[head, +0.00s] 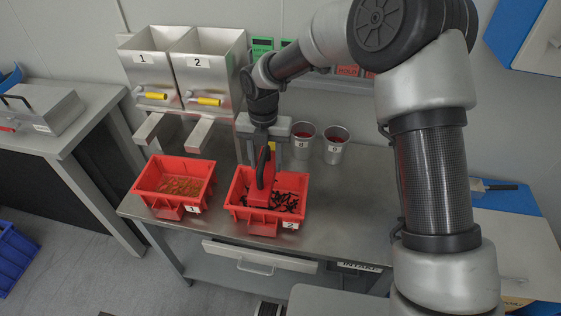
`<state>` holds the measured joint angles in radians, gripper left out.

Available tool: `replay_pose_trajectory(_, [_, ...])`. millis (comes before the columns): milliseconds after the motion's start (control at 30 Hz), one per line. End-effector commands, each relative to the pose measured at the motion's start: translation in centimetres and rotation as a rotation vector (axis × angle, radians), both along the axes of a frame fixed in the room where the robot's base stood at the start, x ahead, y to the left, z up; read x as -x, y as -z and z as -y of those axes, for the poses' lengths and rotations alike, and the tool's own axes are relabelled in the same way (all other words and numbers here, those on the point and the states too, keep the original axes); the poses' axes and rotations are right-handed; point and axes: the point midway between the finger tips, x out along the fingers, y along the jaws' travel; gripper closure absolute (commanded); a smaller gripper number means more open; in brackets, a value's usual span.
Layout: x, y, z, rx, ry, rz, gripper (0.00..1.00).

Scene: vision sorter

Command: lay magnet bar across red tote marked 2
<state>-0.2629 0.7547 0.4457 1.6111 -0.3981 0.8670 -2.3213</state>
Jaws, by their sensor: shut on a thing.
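The red tote marked 2 (241,213) stands on the steel bench and holds dark pieces. My gripper (265,146) is above its back part, pointing down, shut on the magnet bar (259,193). The gripper hides the back of the bar and part of the tote's back edge.
A red tote marked 1 (171,208) with orange-brown pieces stands to the left. Steel hoppers 1 (149,72) and 2 (205,77) with yellow handles are behind. Metal cups (302,148) and (335,151) stand close to the right of my gripper. Bench space right of tote 2 is clear.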

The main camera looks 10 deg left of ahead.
Motion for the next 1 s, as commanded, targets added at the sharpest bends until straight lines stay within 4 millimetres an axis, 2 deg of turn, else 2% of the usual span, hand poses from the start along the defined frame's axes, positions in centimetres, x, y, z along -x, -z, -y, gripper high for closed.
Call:
replay_pose_trajectory(267, [-0.1, 1.1, 0.0, -0.001, 0.0, 0.002, 1.0])
replay_pose_trajectory(1000, [0.0, 6.3, 0.0, -0.001, 0.001, 0.002, 1.0])
